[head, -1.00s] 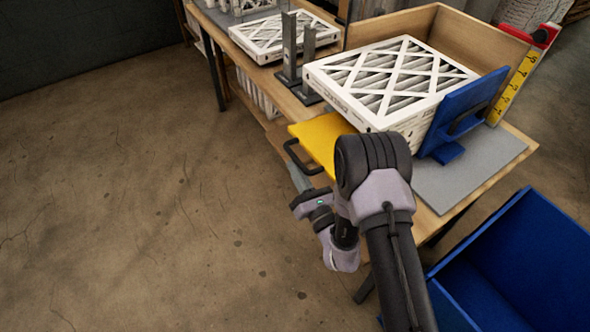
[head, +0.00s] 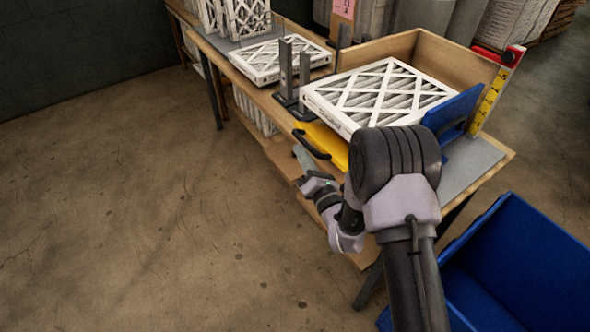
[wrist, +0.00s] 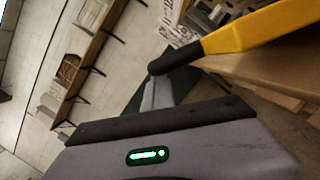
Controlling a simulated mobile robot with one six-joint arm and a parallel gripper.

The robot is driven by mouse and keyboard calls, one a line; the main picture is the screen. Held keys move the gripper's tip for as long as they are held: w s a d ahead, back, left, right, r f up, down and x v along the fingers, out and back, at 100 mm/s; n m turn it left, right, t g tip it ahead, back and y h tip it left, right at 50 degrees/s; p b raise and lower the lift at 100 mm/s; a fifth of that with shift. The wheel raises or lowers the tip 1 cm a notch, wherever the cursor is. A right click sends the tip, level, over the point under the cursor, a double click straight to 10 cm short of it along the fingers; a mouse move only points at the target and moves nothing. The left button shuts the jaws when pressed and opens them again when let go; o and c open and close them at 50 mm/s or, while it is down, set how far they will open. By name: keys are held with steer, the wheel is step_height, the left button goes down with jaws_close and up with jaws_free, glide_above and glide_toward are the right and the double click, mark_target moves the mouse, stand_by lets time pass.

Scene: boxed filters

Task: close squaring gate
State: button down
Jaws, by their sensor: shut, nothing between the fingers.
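A yellow panel (head: 333,149) with a black handle (head: 309,147) sticks out flat from the near left edge of the bench, beside a white boxed filter (head: 380,92). I take it as the squaring gate, swung open. A blue upright plate (head: 455,113) with a dark handle stands at the filter's right side. My gripper (head: 302,158) is shut and empty, just left of and below the black handle. In the wrist view the closed fingers (wrist: 157,92) point at the handle's dark end (wrist: 175,62), with the yellow panel (wrist: 262,27) beyond. I cannot tell whether they touch.
The bench (head: 490,170) has a wooden back wall (head: 405,50) and a yellow ruler (head: 487,105). Grey metal posts (head: 286,70) stand left of the filter, another filter (head: 275,60) behind them. A blue bin (head: 530,265) stands at lower right. The floor at left is clear.

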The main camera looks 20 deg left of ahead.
steer(key=shift+w+d+r+m+h+p, duration=0.2)
steer(key=shift+w+d+r+m, duration=0.5)
steer(key=shift+r, duration=0.6)
steer(key=shift+w+d+r+m+h+p, duration=0.25)
steer(key=shift+w+d+r+m, duration=0.45)
steer(key=shift+r+m, duration=0.5)
steer(key=shift+w+d+r+m+h+p, duration=0.2)
steer(key=shift+w+d+r+m, duration=0.45)
steer(key=shift+r, duration=0.8)
steer(key=shift+w+a, duration=0.2)
steer(key=shift+f, duration=0.15)
